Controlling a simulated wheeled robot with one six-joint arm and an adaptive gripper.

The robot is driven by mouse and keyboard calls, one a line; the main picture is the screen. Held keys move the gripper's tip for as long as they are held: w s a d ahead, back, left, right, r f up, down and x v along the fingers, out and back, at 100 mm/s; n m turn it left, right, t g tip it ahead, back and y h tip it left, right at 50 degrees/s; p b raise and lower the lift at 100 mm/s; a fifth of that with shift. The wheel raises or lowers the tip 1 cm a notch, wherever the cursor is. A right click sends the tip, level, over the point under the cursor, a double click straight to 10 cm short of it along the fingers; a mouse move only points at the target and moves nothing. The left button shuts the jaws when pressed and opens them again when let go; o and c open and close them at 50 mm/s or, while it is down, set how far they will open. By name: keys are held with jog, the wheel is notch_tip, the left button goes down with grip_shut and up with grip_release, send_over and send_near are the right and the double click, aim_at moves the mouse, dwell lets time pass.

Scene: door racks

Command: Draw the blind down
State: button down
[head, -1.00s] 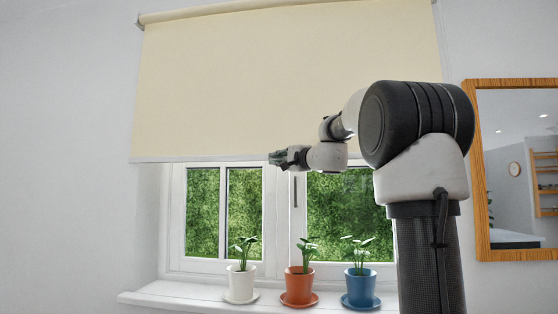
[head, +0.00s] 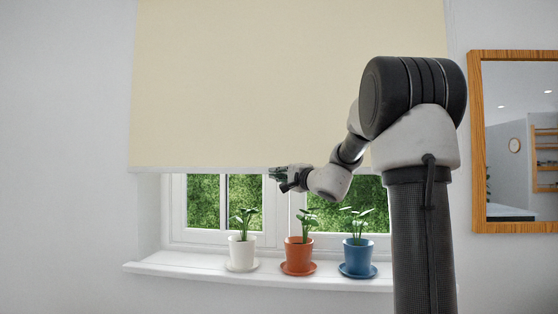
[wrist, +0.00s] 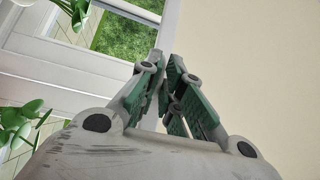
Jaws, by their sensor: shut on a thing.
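The cream roller blind (head: 270,85) hangs over the upper part of the window (head: 210,205). Its pale bottom bar (head: 200,169) lies above the plant pots, leaving the lower panes uncovered. My gripper (head: 277,174) is at the middle of the bottom bar. In the wrist view the green-padded fingers of my gripper (wrist: 165,70) are close together at the edge of the blind (wrist: 250,70). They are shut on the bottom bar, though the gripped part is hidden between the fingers.
A white pot (head: 242,252), an orange pot (head: 299,255) and a blue pot (head: 357,257), each with a plant, stand on the white sill (head: 200,268) below the gripper. A wood-framed mirror (head: 476,150) hangs on the right wall.

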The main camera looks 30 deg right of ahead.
jog(key=shift+f, duration=0.1)
jog(key=c, duration=1.6)
grip_release()
jog(key=v, duration=1.2)
jog(key=shift+d, duration=0.1)
